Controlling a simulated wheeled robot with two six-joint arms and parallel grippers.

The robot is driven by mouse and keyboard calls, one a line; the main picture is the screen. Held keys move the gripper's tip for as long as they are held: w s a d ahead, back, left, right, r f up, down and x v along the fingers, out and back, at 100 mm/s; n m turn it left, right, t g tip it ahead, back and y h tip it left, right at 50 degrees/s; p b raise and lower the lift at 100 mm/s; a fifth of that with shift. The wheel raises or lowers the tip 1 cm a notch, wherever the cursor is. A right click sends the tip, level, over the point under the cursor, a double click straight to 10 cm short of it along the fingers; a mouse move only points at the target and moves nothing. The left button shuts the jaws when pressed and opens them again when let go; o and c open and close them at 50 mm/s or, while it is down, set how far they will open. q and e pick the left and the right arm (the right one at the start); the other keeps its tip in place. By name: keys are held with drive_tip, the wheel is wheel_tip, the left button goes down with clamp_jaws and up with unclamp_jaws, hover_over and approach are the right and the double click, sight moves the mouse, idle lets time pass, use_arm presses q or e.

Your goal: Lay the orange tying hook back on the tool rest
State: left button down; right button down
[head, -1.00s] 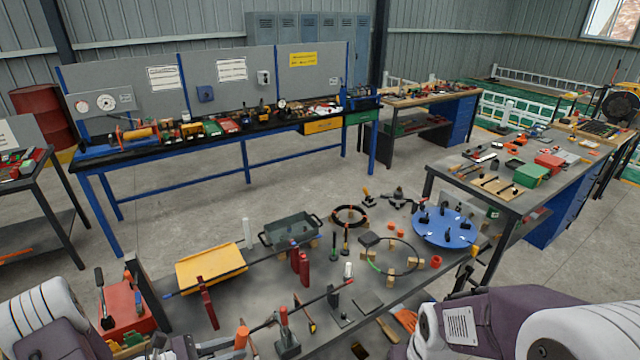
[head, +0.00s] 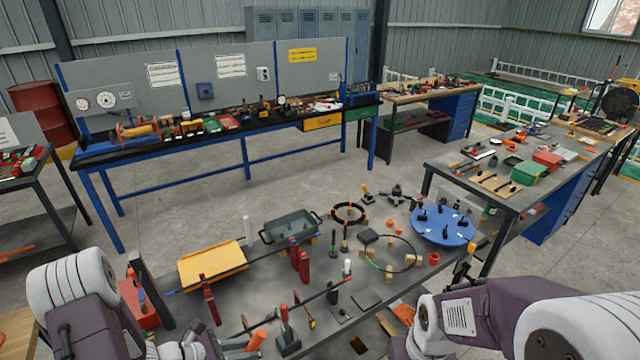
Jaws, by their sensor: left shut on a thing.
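My left gripper (head: 240,346) is at the bottom edge of the head view, low over the near side of the grey bench (head: 235,290). It is shut on the orange tying hook (head: 258,339), whose orange handle sticks up to the right of the fingers. The hook's other end is hidden or out of frame. I cannot pick out the tool rest with certainty. My right arm comes in at the lower right, but its gripper does not show.
Right of the hook stands a grey tool with a red top (head: 287,330). A long bar rests on a dark bracket (head: 333,303). A yellow tray (head: 212,265), a green-grey tub (head: 291,228) and a blue round plate (head: 443,226) lie farther back. An orange glove-like item (head: 403,312) is near my right arm.

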use_arm(q)
drive_tip(key=shift+r, duration=0.4)
drive_tip(key=shift+f+g+y, duration=0.2)
drive_tip(key=shift+g+y, duration=0.1)
use_arm(e)
drive_tip(key=shift+w+r, duration=0.1)
drive_tip(key=shift+r, duration=0.35)
